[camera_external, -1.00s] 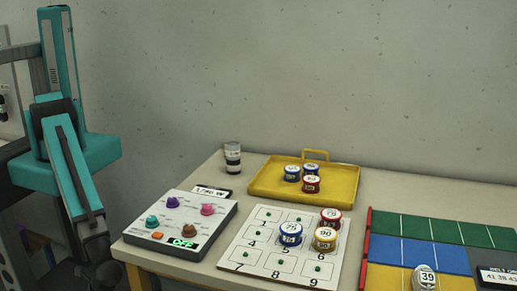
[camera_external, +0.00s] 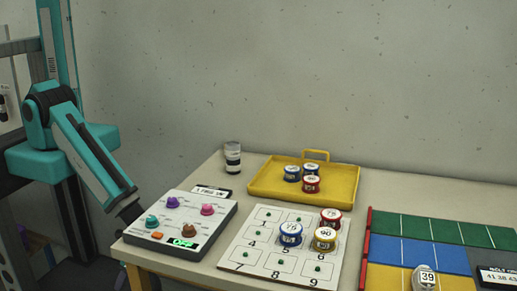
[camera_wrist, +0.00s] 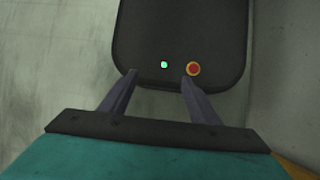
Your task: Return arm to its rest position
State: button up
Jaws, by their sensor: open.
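My teal arm (camera_external: 92,155) stands at the left of the external view, its forearm slanting down to the right. The dark wrist end is by the table's left edge, beside the control panel; the fingers cannot be made out there. In the wrist view my gripper (camera_wrist: 159,78) shows two dark fingers spread apart with nothing between them. Beyond the fingertips is a dark rounded body with a green light and a red and yellow button, probably my own base, above a grey floor.
The control panel (camera_external: 221,212) with coloured knobs is nearest the arm. A numbered board (camera_external: 255,239) holds several tins. Free space lies left of the table.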

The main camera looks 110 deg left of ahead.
jog(key=shift+y, duration=0.4)
jog(key=a, duration=0.5)
jog(key=shift+w+a+r, duration=0.1)
jog(key=shift+r, duration=0.15)
dwell(0.5)
